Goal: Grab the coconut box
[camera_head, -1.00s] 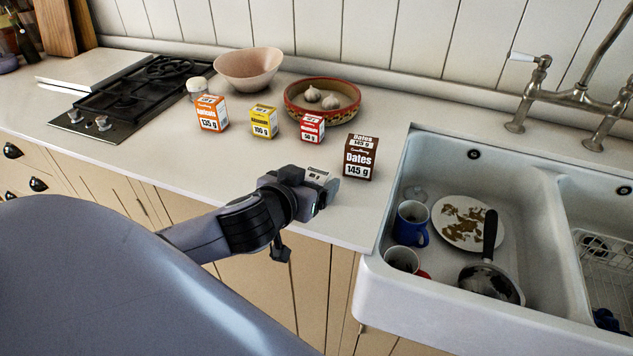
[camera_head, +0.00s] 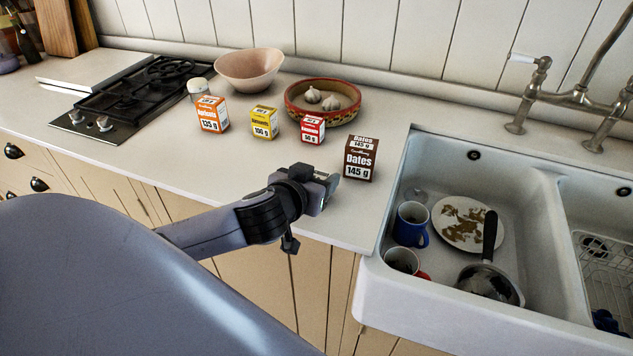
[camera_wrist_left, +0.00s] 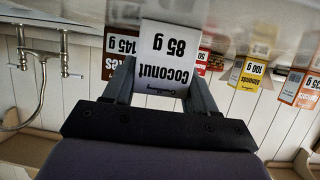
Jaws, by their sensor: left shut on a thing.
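The coconut box (camera_wrist_left: 166,55) is white with black print reading "Coconut 85 g" and appears upside down in the left wrist view. My left gripper (camera_wrist_left: 160,84) is shut on it, one finger on each side. In the head view my left gripper (camera_head: 328,186) is over the front part of the counter, just left of the dates box. There the coconut box is mostly hidden by the gripper. I cannot tell whether the box touches the counter. My right gripper is not in view.
The brown dates box (camera_head: 360,160) stands close to the right. Red (camera_head: 312,130), yellow (camera_head: 264,123) and orange (camera_head: 212,115) boxes stand behind, before a bowl of garlic (camera_head: 290,103). The sink (camera_head: 400,285) with dishes is at right. The counter left of the gripper is clear.

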